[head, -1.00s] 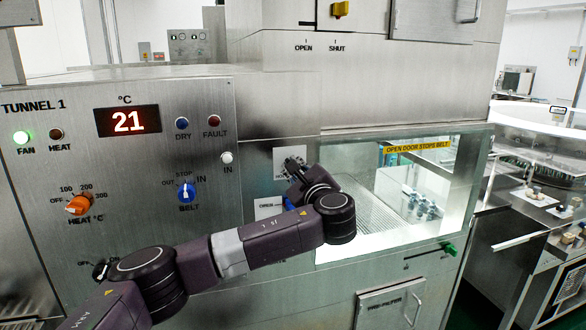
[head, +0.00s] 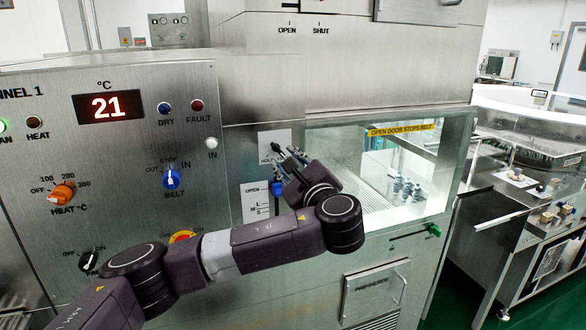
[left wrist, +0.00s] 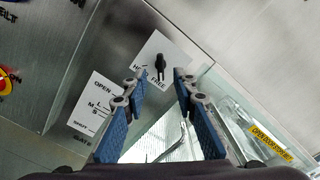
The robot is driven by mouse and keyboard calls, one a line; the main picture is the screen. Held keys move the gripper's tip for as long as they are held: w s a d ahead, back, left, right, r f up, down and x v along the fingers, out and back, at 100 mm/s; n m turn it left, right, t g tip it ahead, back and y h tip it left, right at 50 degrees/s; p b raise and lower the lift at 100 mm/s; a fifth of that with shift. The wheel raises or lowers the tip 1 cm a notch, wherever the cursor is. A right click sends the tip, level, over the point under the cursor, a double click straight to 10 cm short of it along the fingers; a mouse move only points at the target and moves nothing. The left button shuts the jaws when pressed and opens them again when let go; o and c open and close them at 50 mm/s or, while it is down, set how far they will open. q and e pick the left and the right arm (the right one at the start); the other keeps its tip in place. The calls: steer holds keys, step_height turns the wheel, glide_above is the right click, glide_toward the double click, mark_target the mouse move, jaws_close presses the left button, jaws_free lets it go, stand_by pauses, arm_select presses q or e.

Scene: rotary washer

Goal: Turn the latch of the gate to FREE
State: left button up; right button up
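The gate latch is a small black knob (left wrist: 160,64) on a white plate marked HOLD and FREE, seen in the left wrist view. I cannot tell surely which word it points to. In the head view its plate (head: 274,138) shows above my left gripper (head: 287,157), which hides the knob. In the left wrist view my left gripper (left wrist: 158,80) is open and empty, its two blue-padded fingers on either side below the knob. The fingers look apart from the knob. My right gripper is not in view.
A plate marked OPEN, L, M, S (left wrist: 98,104) is left of the latch; a blue handle (head: 277,187) shows there in the head view. A glass window (head: 385,165) lies to the right. The control panel (head: 110,170) with knobs is at the left.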

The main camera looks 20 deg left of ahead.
arm_select(q)
steer(key=v, duration=0.4)
steer(key=shift+s+d, duration=0.25)
steer(key=shift+s, duration=0.1)
